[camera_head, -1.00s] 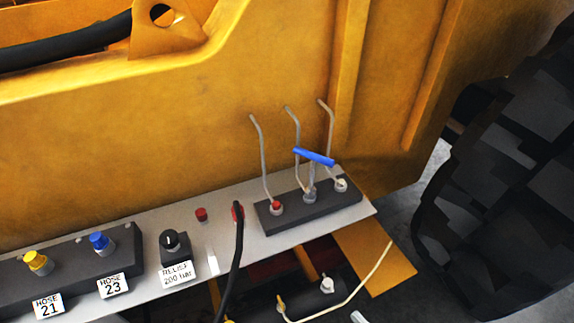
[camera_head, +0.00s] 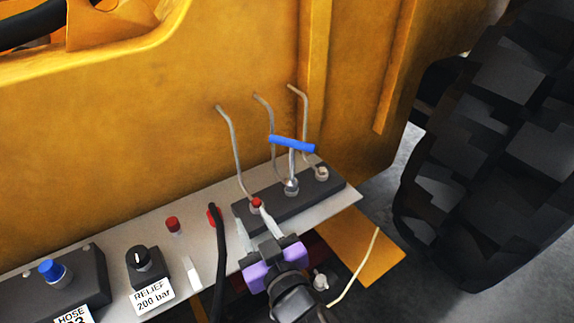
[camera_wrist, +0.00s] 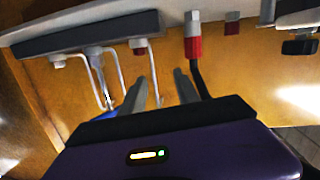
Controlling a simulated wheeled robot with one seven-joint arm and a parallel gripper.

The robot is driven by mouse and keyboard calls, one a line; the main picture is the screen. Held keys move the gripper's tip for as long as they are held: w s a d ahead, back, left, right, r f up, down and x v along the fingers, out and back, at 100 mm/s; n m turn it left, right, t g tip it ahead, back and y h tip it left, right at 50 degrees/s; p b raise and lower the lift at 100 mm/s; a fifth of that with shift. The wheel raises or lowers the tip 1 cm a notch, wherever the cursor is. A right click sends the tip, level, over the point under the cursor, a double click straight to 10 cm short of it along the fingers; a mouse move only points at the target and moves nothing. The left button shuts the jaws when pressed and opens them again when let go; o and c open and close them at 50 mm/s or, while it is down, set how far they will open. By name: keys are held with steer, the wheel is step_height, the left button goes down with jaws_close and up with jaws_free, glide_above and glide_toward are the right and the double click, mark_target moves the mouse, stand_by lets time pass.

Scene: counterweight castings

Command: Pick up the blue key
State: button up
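The blue key (camera_head: 292,144) has a bright blue crossbar on top of a thin grey stem. It stands upright in the middle fitting of a dark block (camera_head: 325,190) on the grey shelf, among bent grey pipes. My gripper (camera_head: 256,220) is in front of the block, lower left of the key, with its grey fingers near the red-capped fitting. It is open and empty, and apart from the key. A gap shows between the fingers (camera_wrist: 166,76).
Bent grey pipes (camera_head: 232,140) rise on both sides of the key. A yellow machine wall (camera_head: 200,70) stands close behind. A black hose (camera_head: 219,260) hangs left of my gripper. A relief knob (camera_head: 139,257) and blue cap (camera_head: 52,271) sit further left. A large tyre (camera_head: 480,170) is at right.

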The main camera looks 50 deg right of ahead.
mark_target(293, 157)
steer(key=w+d+m+h, duration=0.1)
steer(key=d, duration=0.1)
steer(key=w+d+r+m+g+h, duration=0.1)
steer(key=d, duration=0.1)
steer(key=w+d+r+h+b, duration=0.1)
steer(key=d+h, duration=0.1)
steer(key=shift+d+m+g, duration=0.2)
steer(key=shift+m+g, duration=0.1)
steer(key=shift+m, duration=0.1)
steer(key=d+r+m+g+h, duration=0.1)
steer(key=d, duration=0.1)
steer(key=s+d+r+m+g+h, duration=0.1)
steer(key=d+m+h, duration=0.1)
steer(key=s+d+r+m+g+h, duration=0.1)
steer(key=d+m, duration=0.1)
steer(key=shift+r+g+h+b, duration=0.25)
steer(key=shift+g+h+b, duration=0.15)
steer(key=shift+p+x, duration=1.1)
steer(key=shift+x, duration=2.8)
steer(key=shift+w+a+f, duration=0.1)
steer(key=shift+f, duration=0.1)
jaws_close()
